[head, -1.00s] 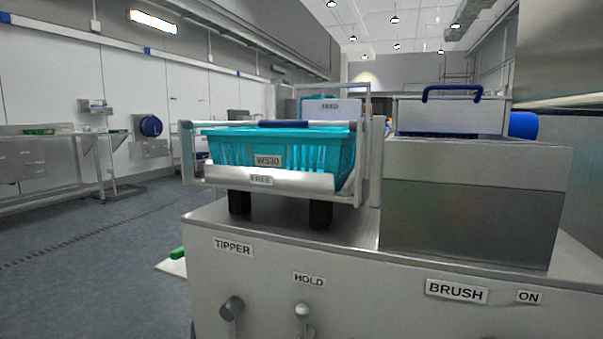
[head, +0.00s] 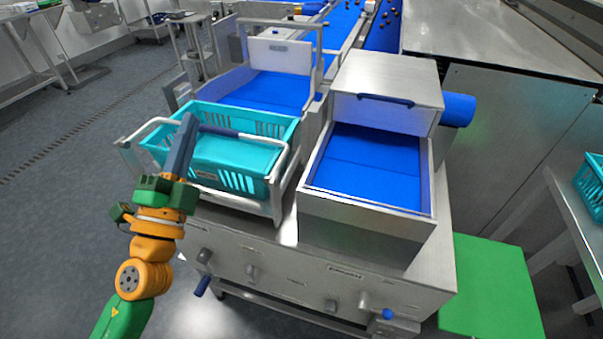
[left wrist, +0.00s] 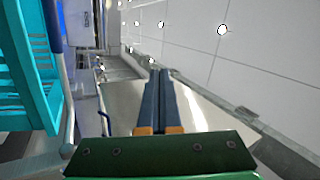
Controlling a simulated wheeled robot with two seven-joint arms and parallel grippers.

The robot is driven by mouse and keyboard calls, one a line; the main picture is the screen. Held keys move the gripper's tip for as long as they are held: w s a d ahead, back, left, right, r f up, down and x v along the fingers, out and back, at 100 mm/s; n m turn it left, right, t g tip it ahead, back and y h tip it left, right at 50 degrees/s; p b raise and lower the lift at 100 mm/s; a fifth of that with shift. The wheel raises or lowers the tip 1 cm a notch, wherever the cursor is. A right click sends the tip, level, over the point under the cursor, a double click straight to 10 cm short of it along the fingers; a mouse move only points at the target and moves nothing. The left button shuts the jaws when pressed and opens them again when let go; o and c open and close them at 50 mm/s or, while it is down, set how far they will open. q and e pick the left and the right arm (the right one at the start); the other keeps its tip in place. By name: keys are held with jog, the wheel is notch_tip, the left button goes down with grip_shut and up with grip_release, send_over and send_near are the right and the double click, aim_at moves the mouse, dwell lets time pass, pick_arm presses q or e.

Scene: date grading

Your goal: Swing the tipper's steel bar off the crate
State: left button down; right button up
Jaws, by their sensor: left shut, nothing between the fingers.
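The tipper (head: 278,205) is a steel cradle holding a turquoise crate (head: 257,186). Its steel bar (head: 258,138) with a dark blue sleeve (head: 220,131) lies across the top of the crate, its bent ends running to the cradle's sides. My left gripper (head: 189,118) is shut and empty, its fingers overlapping the bar's left part in the head view; whether they touch it I cannot tell. In the left wrist view the shut fingers (left wrist: 161,72) stand apart from the crate (left wrist: 32,62) at the left. The right gripper is not in view.
Right of the tipper is a steel brush box (head: 362,238) with a blue inside. Behind the crate is a blue feed bed (head: 265,90). Knobs (head: 251,271) line the front panel. A green board (head: 488,285) lies at the lower right. The floor at the left is clear.

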pick_arm(q)
jog(key=s+d+r+m+g+h, duration=0.1)
jog(key=d+r+m+g+h, duration=0.2)
jog(key=d+m+g+h, duration=0.7)
notch_tip(320, 180, down, 4)
jog(key=w+a+m+g, duration=0.1)
jog(key=m, duration=1.1)
jog(key=w+a+f+g+y, duration=0.1)
jog(key=w+a+f+y, duration=0.2)
jog(key=a+y, duration=0.35)
jog(key=w+a+f+y, duration=0.3)
jog(key=a+y, duration=0.2)
jog(key=a, duration=0.3)
jog(key=d+p+x, duration=0.1)
jog(key=p+x, duration=0.1)
jog(key=x, duration=0.7)
jog(key=shift+d+f+m, duration=0.2)
jog(key=shift+m, duration=0.1)
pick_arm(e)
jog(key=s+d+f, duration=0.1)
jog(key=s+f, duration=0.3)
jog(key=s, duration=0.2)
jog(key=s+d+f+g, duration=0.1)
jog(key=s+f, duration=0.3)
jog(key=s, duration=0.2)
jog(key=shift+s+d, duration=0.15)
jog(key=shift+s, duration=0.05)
pick_arm(q)
jog(key=shift+w+h, duration=0.1)
jog(key=shift+h, duration=0.15)
